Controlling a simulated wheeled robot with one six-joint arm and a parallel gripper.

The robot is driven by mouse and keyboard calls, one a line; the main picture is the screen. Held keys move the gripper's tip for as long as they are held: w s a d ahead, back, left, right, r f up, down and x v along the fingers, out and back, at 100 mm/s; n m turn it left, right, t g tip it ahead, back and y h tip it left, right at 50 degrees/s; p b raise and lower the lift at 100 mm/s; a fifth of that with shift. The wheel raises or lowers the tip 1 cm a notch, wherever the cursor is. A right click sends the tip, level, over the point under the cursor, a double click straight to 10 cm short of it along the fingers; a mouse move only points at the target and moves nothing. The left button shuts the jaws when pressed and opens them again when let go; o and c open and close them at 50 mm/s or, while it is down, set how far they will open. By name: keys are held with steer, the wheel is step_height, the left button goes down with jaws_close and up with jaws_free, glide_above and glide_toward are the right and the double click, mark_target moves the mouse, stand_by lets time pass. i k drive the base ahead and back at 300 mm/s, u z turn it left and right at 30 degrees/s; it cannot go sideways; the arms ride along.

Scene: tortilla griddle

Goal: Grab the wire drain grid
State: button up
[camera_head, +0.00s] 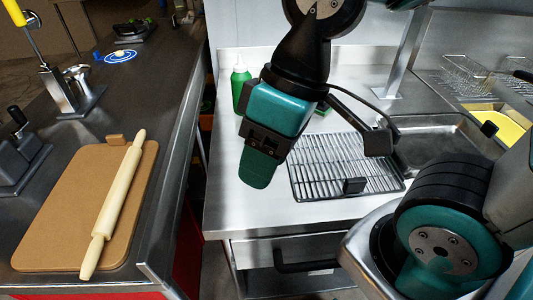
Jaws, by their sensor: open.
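The wire drain grid (328,182) is a dark-framed rectangle of thin parallel bars. It lies flat on the steel counter (235,205), left of the sink. A small black block (354,186) shows at its front edge. My gripper (259,168) is black and teal, open, and points down over the counter left of the grid. It appears apart from the grid and nothing shows in it. One finger largely hides the other. My gripper and its side bracket cover part of the grid's far side.
A green bottle (240,86) stands behind my gripper. A sink (435,137), a yellow container (507,132) and a wire basket (465,72) are at right. A separate left counter holds a board (60,205) and a rolling pin (117,200). The front-left steel counter is clear.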

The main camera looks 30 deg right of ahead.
mark_target(358, 184)
steer(key=z, duration=1.9)
steer(key=k, duration=0.95)
steer(key=u, duration=1.5)
steer(key=i, duration=0.5)
